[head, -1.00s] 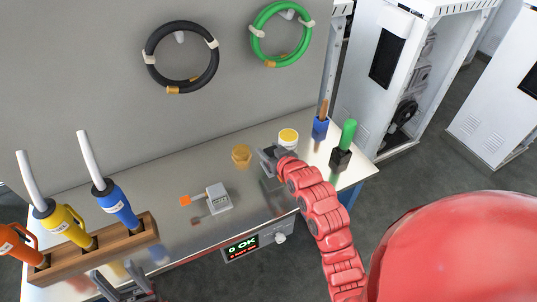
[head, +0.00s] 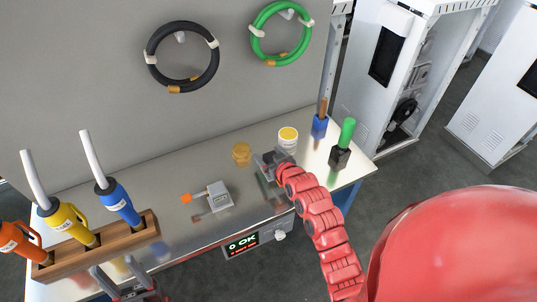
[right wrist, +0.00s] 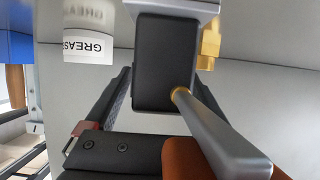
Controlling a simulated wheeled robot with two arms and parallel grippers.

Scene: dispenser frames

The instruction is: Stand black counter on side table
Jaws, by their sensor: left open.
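My right gripper (head: 268,160) is over the right part of the metal bench. In the right wrist view its fingers (right wrist: 165,95) are shut on the black counter (right wrist: 163,62), a dark block with a pale grey top. A brass pin and a grey lever stick out from the counter, with an orange-brown part close by. In the head view the counter is mostly hidden by my gripper. My left gripper (head: 116,270) is open and empty at the bench's front edge. I cannot make out a separate side table.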

